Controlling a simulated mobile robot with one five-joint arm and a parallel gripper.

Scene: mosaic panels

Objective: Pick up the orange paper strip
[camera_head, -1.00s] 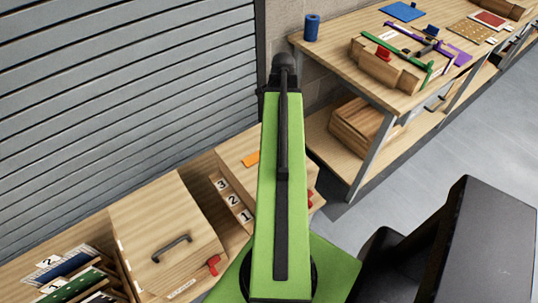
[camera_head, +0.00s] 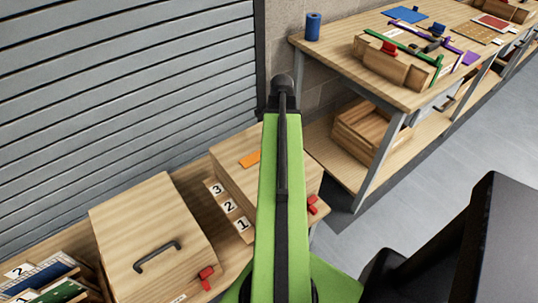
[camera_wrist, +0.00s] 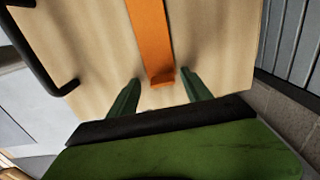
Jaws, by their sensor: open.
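The orange paper strip (camera_head: 250,159) lies on top of a wooden box (camera_head: 226,168), partly beside my green arm in the head view. In the wrist view the orange strip (camera_wrist: 152,40) runs from the top edge down to a folded or raised near end, over pale wood. My gripper (camera_wrist: 158,88) is open; its two dark green fingers stand on either side of the strip's near end, apart from it. In the head view my arm hides the gripper's fingers.
A wooden box with a dark handle (camera_head: 158,257) and red latch stands at the left. Number cards (camera_head: 229,207) lie beside the strip's box. A workbench (camera_head: 350,62) with a blue roll (camera_head: 313,26) stands at the back right. A grey shutter (camera_head: 120,90) closes off the left.

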